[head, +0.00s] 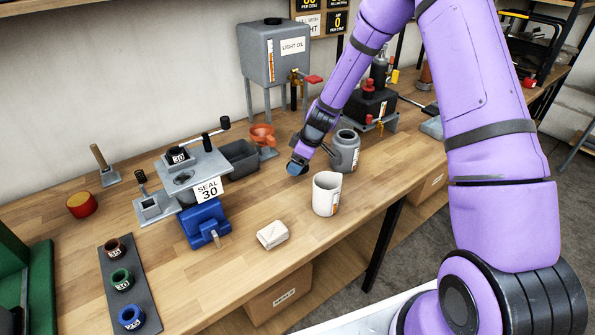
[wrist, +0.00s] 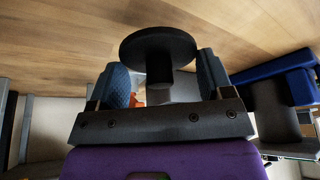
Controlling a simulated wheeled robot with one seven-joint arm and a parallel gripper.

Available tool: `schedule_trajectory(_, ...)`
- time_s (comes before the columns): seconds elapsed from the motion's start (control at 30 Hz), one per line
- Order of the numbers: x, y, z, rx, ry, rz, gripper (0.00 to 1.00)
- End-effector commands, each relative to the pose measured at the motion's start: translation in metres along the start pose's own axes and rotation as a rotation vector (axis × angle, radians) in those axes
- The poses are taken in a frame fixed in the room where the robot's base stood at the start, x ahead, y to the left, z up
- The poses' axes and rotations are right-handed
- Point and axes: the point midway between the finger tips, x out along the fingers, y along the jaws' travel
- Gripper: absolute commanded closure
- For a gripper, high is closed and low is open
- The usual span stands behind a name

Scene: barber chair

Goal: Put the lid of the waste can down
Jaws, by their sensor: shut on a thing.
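My gripper (head: 298,166) is low over the bench in the head view, left of a grey can. In the wrist view my gripper (wrist: 163,82) has its blue-grey finger pads on either side of the stem of a dark round disc, which I take for the lid (wrist: 158,46). The lid is hidden in the head view. The grey can (head: 345,152) has an open, narrower mouth and a label too small to read. A white can (head: 326,195) with an open top stands in front of it. I cannot tell which is the waste can.
Left of my gripper are a dark grey bin (head: 240,158), an orange funnel (head: 263,136) and a blue vise-like block (head: 205,224). A light oil tank (head: 274,52) stands behind. A pale block (head: 272,235) lies near the front edge. Bare wood surrounds it.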

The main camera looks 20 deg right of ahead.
Motion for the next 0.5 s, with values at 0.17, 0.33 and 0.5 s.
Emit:
schedule_trajectory(0.17, 0.021, 0.000, 0.009, 0.003, -0.001, -0.003, 0.49)
schedule_trajectory(0.33, 0.035, 0.000, 0.015, 0.002, -0.001, -0.001, 0.49)
schedule_trajectory(0.5, 0.035, 0.000, 0.015, 0.001, -0.001, 0.000, 0.49)
